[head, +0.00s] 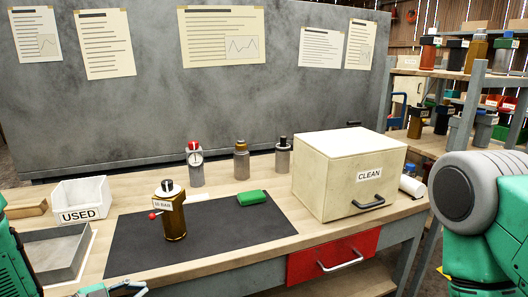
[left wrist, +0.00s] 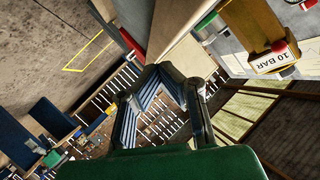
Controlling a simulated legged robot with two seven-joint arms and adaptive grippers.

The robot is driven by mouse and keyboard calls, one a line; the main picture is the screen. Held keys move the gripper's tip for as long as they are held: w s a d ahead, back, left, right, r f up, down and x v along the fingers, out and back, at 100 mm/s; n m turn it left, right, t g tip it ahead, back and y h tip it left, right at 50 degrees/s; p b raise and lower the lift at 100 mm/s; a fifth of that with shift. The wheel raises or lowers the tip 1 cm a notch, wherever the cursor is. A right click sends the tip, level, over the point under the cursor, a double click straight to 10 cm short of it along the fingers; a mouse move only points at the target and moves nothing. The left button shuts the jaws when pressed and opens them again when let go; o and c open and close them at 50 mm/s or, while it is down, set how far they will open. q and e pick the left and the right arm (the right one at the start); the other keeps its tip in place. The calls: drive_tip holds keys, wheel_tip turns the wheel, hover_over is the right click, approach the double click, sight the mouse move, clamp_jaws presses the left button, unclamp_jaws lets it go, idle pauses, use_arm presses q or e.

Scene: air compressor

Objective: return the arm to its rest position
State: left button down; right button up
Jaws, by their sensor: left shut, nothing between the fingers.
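My left arm (head: 14,264) is at the lower left edge of the head view. The tip of my left gripper (head: 115,289) just shows at the bottom edge, in front of the bench. In the left wrist view my left gripper (left wrist: 162,73) is shut and empty, with nothing touching its fingers. My right arm (head: 482,215) fills the right edge of the head view; its gripper is out of view. A brass canister (head: 173,216) with a "10 BAR" label and a red-tipped side valve stands upright on the dark mat (head: 125,245), apart from my left gripper.
A white "USED" bin (head: 82,190) and a grey tray (head: 52,252) lie at the left. A "CLEAN" box (head: 325,178) stands at the right, above a red drawer (head: 332,256). Other canisters (head: 241,162) and a green block (head: 252,197) sit farther back.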

use_arm(q)
drive_tip(key=s+d+f+n+g+y+b, duration=0.3)
drive_tip(key=s+f+n+g+y, duration=0.45)
drive_tip(key=s+f, duration=0.75)
drive_tip(key=s+f+n+g+y, duration=0.1)
drive_tip(key=s+f+n, duration=0.1)
drive_tip(key=s, duration=0.6)
drive_tip(key=s+a+f+n+g+b, duration=0.1)
drive_tip(key=s+n, duration=0.3)
drive_tip(key=s, duration=0.5)
drive_tip(key=shift+f+n+g+y, duration=0.35)
use_arm(e)
wheel_tip(320, 180, down, 5)
drive_tip(key=shift+f, duration=0.1)
